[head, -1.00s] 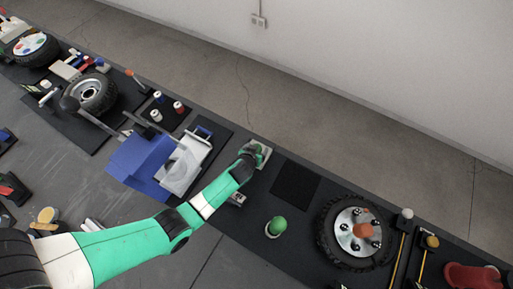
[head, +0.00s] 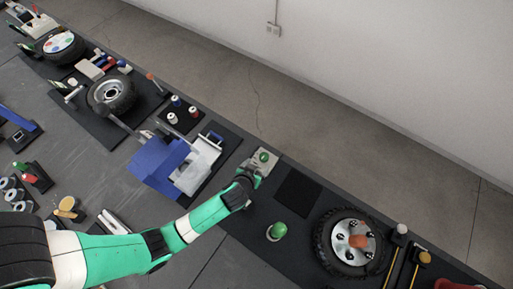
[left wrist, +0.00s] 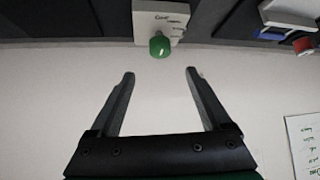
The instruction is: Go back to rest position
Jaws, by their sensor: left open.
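My left gripper (head: 248,178) is at the end of the green and white arm, just short of a pale block with a green knob (head: 263,156) on the long dark bench. In the left wrist view its two fingers (left wrist: 160,75) are spread apart with nothing between them. My right gripper is in neither view.
A blue and white machine part (head: 168,165) stands left of my gripper. A bare black mat (head: 297,192), a green-topped piece (head: 277,231) and a wheel (head: 345,242) lie to the right. Another tyre (head: 112,95) sits at upper left. A wall runs behind the bench.

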